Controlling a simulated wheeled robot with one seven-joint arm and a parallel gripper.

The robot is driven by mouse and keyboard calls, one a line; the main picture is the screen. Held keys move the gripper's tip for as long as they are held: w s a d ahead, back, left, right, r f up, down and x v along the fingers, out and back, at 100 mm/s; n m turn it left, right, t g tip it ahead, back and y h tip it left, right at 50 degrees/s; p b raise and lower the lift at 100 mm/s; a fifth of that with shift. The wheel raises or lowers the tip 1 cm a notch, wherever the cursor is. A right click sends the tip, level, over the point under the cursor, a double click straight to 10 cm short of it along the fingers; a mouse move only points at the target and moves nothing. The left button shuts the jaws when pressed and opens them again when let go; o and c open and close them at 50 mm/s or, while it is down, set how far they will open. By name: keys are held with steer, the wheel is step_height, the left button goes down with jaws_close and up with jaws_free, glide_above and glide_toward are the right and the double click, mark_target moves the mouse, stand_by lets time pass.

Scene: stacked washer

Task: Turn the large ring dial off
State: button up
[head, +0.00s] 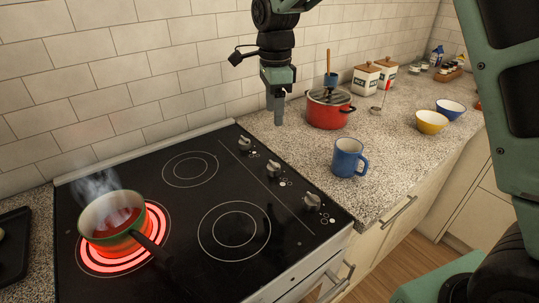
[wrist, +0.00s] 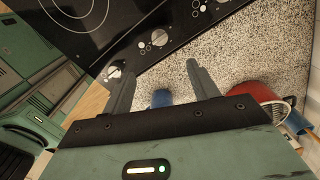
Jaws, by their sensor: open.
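The black glass cooktop (head: 185,205) has several dials along its right side. Three show in the head view: a far dial (head: 244,143), a middle dial (head: 273,168) and a near dial (head: 312,201). I cannot tell which one is the large ring dial. The front left ring (head: 85,254) glows red under a steaming green-orange pot (head: 125,240). My gripper (head: 278,112) hangs above the counter, right of the far dial and apart from the dials. In the wrist view my gripper (wrist: 157,72) is open and empty, with dials beyond and left of its fingers.
White canisters (head: 366,78), a yellow bowl (head: 432,122) and a blue bowl (head: 450,110) stand farther right. The tiled wall closes the back.

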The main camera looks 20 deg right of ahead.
mark_target(274, 163)
step_height(274, 163, down, 17)
steer(key=shift+f+p, duration=0.1)
steer(key=shift+p, duration=1.1)
steer(key=c, duration=1)
